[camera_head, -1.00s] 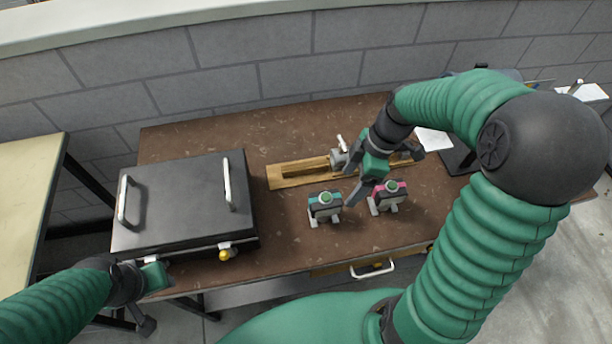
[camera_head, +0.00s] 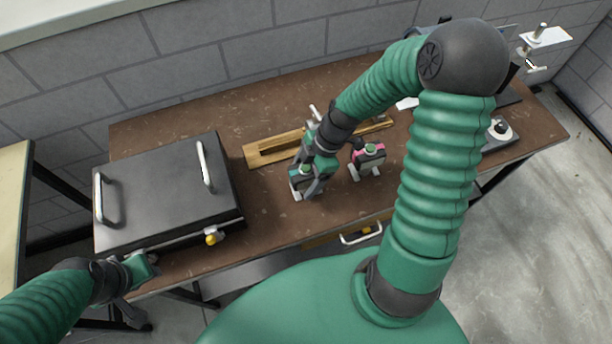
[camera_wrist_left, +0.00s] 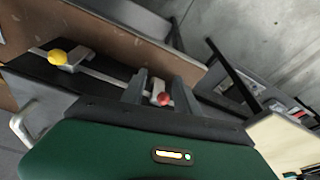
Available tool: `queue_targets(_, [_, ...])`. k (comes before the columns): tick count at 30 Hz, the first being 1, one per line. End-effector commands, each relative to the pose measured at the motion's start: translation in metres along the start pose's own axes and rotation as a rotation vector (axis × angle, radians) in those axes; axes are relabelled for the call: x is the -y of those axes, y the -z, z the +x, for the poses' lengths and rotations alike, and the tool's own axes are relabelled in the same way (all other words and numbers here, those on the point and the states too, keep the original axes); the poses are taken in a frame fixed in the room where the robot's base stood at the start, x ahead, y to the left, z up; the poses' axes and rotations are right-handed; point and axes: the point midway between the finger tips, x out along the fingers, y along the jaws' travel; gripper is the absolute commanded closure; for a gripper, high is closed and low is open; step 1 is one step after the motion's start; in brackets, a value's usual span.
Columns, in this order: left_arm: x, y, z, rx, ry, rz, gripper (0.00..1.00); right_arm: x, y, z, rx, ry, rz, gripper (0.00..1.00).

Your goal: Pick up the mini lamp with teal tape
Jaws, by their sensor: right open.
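The mini lamp with teal tape (camera_head: 297,184) stands on the brown table, partly hidden behind my right gripper. My right gripper (camera_head: 307,180) is open, pointing down, with its fingers at the lamp; contact cannot be told. A similar mini lamp with pink tape (camera_head: 368,158) stands upright to its right, apart from the gripper. My left gripper (camera_head: 142,290) is open and empty at the table's front left, near the black case. In the left wrist view its fingers (camera_wrist_left: 160,92) are apart, with a red knob (camera_wrist_left: 163,99) seen between them.
A black case (camera_head: 165,190) with silver handles and a yellow knob (camera_head: 211,237) fills the table's left. A wooden piece (camera_head: 265,153) lies behind the lamps. The brown table (camera_head: 270,225) is clear in front of the teal-taped lamp. A drawer handle (camera_head: 362,235) is below the front edge.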

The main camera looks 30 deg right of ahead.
Motion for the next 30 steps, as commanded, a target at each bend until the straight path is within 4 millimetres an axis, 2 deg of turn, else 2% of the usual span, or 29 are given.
queue_targets(1, [0.0000, -0.0005, 0.0018, 0.000, 0.000, 0.000, 0.64, -0.0006, 0.0004, 0.0099, -0.002, 0.003, -0.002, 0.24])
queue_targets(3, [0.0000, -0.0006, 0.0020, 0.000, 0.000, 0.000, 0.64, -0.0015, 0.0003, 0.0165, -0.001, 0.001, -0.001, 0.24])
queue_targets(10, [0.0000, -0.0005, 0.0018, 0.000, 0.000, 0.000, 0.64, -0.0015, -0.0001, 0.0172, 0.000, -0.002, 0.000, 0.25])
queue_targets(27, [0.0000, -0.0005, 0.0019, 0.000, 0.000, 0.000, 0.64, -0.0018, 0.0000, 0.0174, 0.000, -0.001, -0.001, 1.00])
queue_targets(30, [0.0000, -0.0005, 0.0020, 0.000, 0.000, 0.000, 0.64, -0.0018, 0.0000, 0.0174, 0.000, -0.001, -0.001, 1.00])
